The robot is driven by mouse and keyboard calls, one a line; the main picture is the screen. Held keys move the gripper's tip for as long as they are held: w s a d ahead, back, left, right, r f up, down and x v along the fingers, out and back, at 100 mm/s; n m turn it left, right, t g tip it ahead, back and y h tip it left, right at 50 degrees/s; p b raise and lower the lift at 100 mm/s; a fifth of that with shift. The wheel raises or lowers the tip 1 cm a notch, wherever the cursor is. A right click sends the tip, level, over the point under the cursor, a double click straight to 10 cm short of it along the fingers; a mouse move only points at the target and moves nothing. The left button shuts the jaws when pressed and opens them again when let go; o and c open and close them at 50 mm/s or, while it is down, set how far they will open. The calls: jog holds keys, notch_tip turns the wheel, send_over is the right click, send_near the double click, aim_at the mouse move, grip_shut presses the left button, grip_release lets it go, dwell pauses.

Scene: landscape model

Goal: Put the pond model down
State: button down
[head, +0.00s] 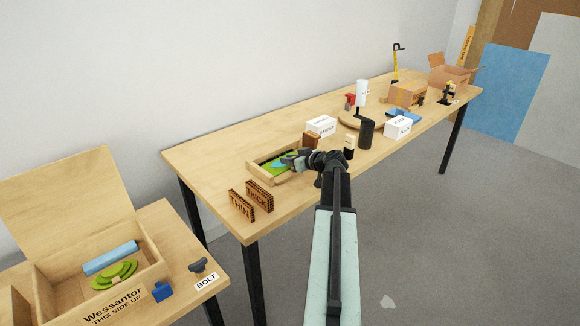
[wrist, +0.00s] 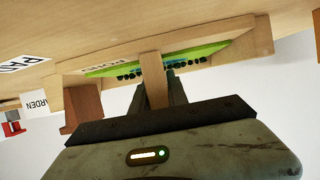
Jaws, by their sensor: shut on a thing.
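The pond model is a shallow wooden tray (head: 263,177) with a green surface and a blue patch inside. It is at the near left part of the long table. My gripper (head: 298,160) reaches over its right side. In the wrist view, which looks upside down, my gripper (wrist: 168,80) is shut on the pond model at a wooden strip (wrist: 152,75). The tray's green surface (wrist: 205,50) and several small dark pieces show behind it. The tray is low at the tabletop; I cannot tell whether its whole underside touches.
Two brown slotted blocks (head: 250,198) stand in front of the tray. A brown block (head: 311,141), a white box (head: 321,126) and a black cylinder (head: 366,133) stand to its right. An open wooden box (head: 130,290) is on the lower left table. Bare tabletop lies behind the tray.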

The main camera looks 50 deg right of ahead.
jog(key=shift+r, duration=0.15)
jog(key=shift+f, duration=0.2)
jog(key=c, duration=1.3)
grip_release()
jog(key=shift+r, duration=0.1)
jog(key=shift+s+r+p, duration=0.2)
jog(key=shift+r+p, duration=0.1)
jog(key=p+v, duration=0.4)
jog(key=v, duration=0.6)
jog(key=shift+s+r, duration=0.1)
jog(key=shift+s, duration=0.65)
